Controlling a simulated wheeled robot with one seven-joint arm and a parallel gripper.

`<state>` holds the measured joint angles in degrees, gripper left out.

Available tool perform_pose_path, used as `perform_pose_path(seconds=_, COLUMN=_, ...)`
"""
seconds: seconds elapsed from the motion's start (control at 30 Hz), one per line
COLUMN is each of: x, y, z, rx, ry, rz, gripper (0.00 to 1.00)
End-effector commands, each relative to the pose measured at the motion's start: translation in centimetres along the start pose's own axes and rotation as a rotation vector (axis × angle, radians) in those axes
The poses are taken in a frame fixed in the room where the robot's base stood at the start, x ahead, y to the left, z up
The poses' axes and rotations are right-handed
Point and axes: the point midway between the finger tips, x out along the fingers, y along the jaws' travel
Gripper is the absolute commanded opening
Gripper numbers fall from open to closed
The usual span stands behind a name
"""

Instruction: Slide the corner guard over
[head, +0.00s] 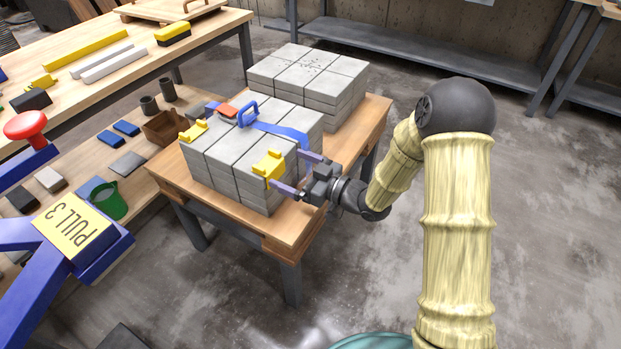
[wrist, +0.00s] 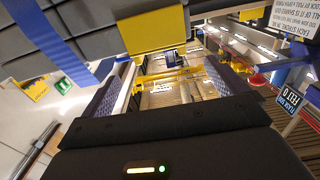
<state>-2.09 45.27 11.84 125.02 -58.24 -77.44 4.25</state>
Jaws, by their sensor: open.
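A yellow corner guard (head: 268,165) sits on the near right top edge of the front stack of grey blocks (head: 222,160). My gripper (head: 285,171) is open beside it, its two purple fingers pointing at the stack on either side of the guard; I cannot tell whether they touch it. In the wrist view the yellow guard (wrist: 155,30) lies ahead of the open fingers. A second yellow guard (head: 193,131) sits on the stack's left edge. A blue strap (head: 280,132) runs over the top to the right edge; it also shows in the wrist view (wrist: 45,35).
The stack stands on a wooden table (head: 240,225) with a second block stack (head: 308,75) behind. A blue lever post with a red knob (head: 26,125) and "PULL 3" sign (head: 73,226) stands at left. A shelf (head: 125,185) holds small items. Floor at right is clear.

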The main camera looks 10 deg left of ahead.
Motion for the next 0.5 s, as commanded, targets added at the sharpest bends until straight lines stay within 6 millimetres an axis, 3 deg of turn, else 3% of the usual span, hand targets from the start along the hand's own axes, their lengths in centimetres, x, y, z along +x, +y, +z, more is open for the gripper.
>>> perform_pose_path(seconds=0.3, x=5.1, y=-0.1, z=0.1, rx=-0.002, ry=0.001, rz=-0.003, gripper=0.98)
perform_pose_path(seconds=0.5, x=6.9, y=0.0, z=0.1, rx=0.000, ry=0.000, rz=-0.001, gripper=0.98)
